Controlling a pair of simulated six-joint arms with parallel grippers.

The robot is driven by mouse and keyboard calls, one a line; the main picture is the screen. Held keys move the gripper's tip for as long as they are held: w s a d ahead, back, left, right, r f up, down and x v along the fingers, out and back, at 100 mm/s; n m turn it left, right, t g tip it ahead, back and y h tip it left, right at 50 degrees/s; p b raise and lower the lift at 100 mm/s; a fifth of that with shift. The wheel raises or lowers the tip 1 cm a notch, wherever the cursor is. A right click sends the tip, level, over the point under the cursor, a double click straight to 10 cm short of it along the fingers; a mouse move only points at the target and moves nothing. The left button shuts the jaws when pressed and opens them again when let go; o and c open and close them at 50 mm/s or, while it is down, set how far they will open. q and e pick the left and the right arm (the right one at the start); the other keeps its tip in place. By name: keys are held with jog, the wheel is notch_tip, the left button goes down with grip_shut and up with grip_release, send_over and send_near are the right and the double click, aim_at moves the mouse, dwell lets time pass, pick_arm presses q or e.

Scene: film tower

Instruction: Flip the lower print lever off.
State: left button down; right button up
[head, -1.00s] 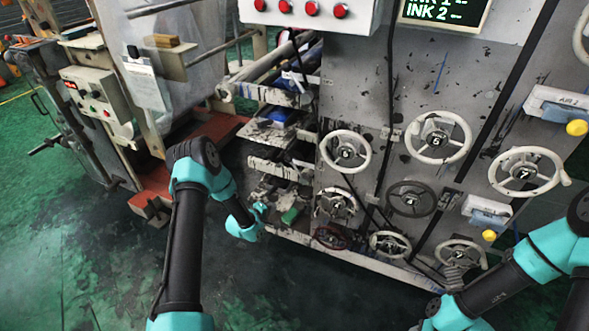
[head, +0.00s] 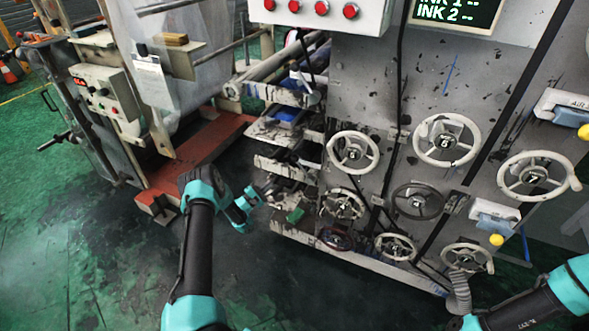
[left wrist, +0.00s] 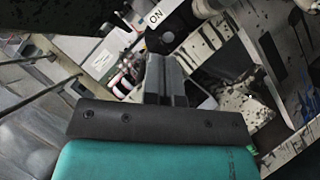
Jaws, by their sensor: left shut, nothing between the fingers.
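My left gripper (head: 254,192) is shut and empty at the left side of the press's lower print station, just left of its lower shelves. In the left wrist view, its closed fingers (left wrist: 166,80) point at the station. A white "ON" label (left wrist: 157,16) is just beyond the fingertips, above a dark plate with a round part (left wrist: 160,40). A white rounded part (left wrist: 205,7) lies to the right of the label. I cannot tell which part is the lower print lever. An upper lever with a white handle (head: 308,90) shows on the station above. My right gripper is out of view.
Several numbered handwheels (head: 353,152) cover the grey press panel to the right. A red platform (head: 200,150) and control box (head: 105,92) stand left. Dark stained floor (head: 290,280) is open in front.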

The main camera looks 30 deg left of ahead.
aim_at(303, 170)
pick_arm(q)
jog(key=s+d+r+x, duration=0.1)
jog(key=d+x, duration=0.1)
jog(key=x, duration=1)
jog(key=shift+r, duration=0.4)
jog(key=shift+w+d, duration=0.15)
jog(key=shift+d, duration=0.15)
jog(key=shift+r+m, duration=0.2)
jog(key=shift+m, duration=0.2)
